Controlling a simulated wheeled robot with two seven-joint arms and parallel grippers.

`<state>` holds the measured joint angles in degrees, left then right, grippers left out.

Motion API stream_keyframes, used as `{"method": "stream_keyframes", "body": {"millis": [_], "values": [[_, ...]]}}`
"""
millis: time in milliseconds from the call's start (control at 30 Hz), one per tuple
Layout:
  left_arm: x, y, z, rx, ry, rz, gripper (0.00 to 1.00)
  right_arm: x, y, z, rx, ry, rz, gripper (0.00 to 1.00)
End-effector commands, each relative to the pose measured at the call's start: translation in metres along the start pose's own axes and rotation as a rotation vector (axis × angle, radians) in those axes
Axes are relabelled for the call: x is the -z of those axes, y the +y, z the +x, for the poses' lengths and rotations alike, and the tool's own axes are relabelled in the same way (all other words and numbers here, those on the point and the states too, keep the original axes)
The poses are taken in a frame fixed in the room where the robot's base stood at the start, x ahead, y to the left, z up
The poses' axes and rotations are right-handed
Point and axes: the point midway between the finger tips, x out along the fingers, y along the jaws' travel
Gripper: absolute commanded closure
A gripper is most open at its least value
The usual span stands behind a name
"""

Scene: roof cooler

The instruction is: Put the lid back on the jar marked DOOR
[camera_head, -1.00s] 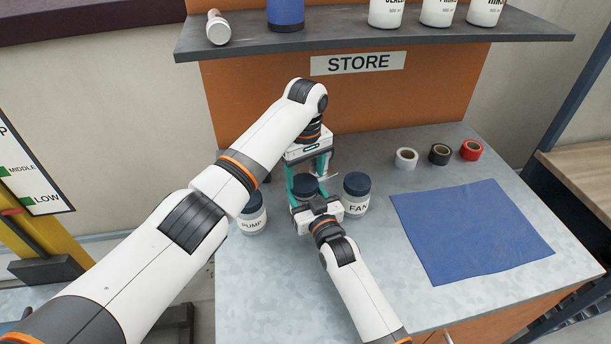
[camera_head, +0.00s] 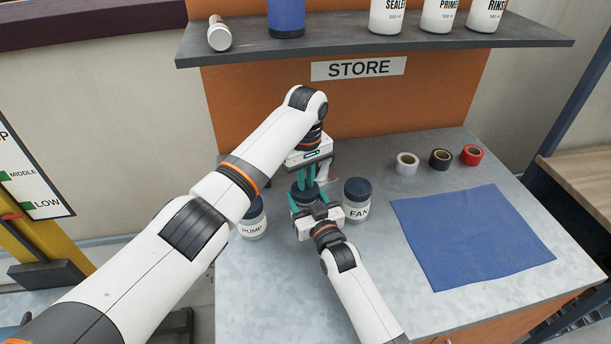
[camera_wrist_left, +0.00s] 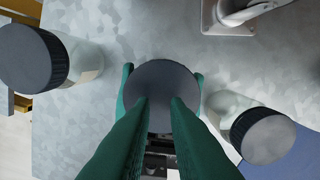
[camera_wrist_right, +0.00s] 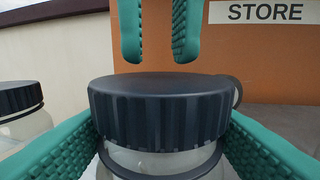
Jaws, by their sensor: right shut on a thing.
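A jar (camera_wrist_right: 145,160) with a dark ribbed lid (camera_wrist_right: 157,110) stands between the PUMP jar (camera_head: 253,225) and the FAN jar (camera_head: 357,204). Its own label is hidden. The lid sits on the jar mouth and looks about level; its top also shows in the left wrist view (camera_wrist_left: 160,76). A thin dark loop and band show beside and below the lid. My right gripper (camera_head: 306,203) is shut on the jar, one finger on each side. My left gripper (camera_wrist_right: 158,60) is just above the lid, its fingers close together with a narrow empty gap.
A blue mat (camera_head: 472,235) lies at the right of the grey bench. White (camera_head: 406,163), black (camera_head: 440,159) and red (camera_head: 471,155) tape rolls sit behind it. The STORE shelf (camera_head: 350,48) with bottles overhangs the back. The front right of the bench is clear.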

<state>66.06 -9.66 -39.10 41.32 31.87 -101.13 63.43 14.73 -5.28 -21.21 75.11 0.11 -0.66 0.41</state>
Motion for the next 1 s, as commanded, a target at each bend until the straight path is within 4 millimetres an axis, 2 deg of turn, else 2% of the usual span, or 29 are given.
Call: {"method": "stream_keyframes", "body": {"millis": [333,633,767,1000], "values": [[0.000,0.000,0.011,0.000,0.000,0.000,0.85,0.001,0.000,0.000,0.000,0.002,0.000,0.82],[0.000,0.000,0.011,-0.001,0.000,-0.001,0.85,0.001,0.000,0.000,0.000,0.002,0.000,0.82],[0.000,0.000,0.002,0.000,0.000,-0.001,0.85,0.001,0.000,0.000,0.000,0.002,0.000,0.82],[0.000,0.000,-0.028,0.001,0.000,-0.001,0.85,0.002,0.000,0.000,0.000,0.003,0.000,0.82]]}}
